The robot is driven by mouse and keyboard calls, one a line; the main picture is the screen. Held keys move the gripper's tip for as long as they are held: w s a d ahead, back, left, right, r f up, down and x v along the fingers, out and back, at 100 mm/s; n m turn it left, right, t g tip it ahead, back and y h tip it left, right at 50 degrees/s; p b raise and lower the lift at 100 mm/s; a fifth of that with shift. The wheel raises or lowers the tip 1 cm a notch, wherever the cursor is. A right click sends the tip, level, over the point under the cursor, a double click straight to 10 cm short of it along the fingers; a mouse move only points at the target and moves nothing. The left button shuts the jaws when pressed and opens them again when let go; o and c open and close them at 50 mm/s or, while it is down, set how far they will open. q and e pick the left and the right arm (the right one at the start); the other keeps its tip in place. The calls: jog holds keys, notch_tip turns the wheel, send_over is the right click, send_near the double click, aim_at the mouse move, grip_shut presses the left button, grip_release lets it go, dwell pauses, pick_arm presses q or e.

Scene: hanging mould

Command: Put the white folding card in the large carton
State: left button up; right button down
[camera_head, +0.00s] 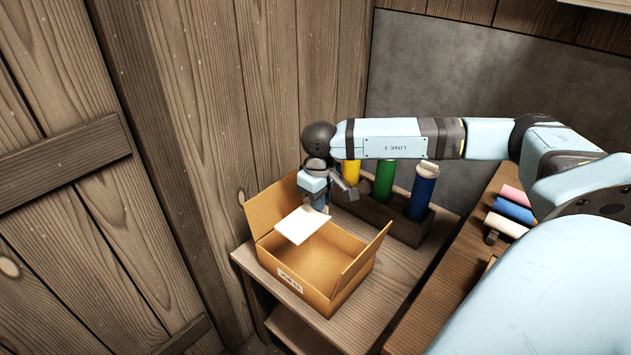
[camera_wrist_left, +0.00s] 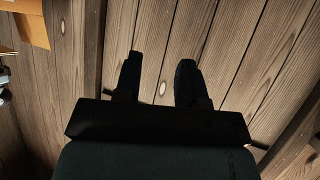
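The white folding card (camera_head: 302,225) looks like a flat white sheet over the opening of the large carton (camera_head: 318,290). The carton is brown, with its flaps up, on a small wooden table. My right gripper (camera_head: 321,207) is at the card's far right edge and appears shut on it; the fingertips are partly hidden. The card is tilted and appears above the carton floor. My left gripper (camera_wrist_left: 158,72) shows in the left wrist view, fingers apart, with nothing between them. A corner of the carton (camera_wrist_left: 33,22) shows at that view's top left.
A wooden rack (camera_head: 403,228) with yellow, green and blue (camera_head: 422,192) cylinders stands just behind and right of the carton. Pink and blue rolls lie on a wooden surface (camera_head: 440,300) at right. A plank wall (camera_head: 200,110) closes off the left.

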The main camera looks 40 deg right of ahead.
jog(key=b, duration=0.3)
send_near(321, 261)
notch_tip(321, 261, down, 6)
jog(key=shift+f, duration=0.2)
jog(key=c, duration=1.8)
grip_release()
jog(key=shift+f+b, duration=0.15)
jog(key=shift+b, duration=0.25)
jog(key=o, duration=0.5)
jog(key=shift+c, duration=0.2)
notch_tip(321, 261, up, 12)
jog(key=p, duration=0.2)
jog(key=shift+r+p, duration=0.25)
jog(key=shift+p, duration=0.05)
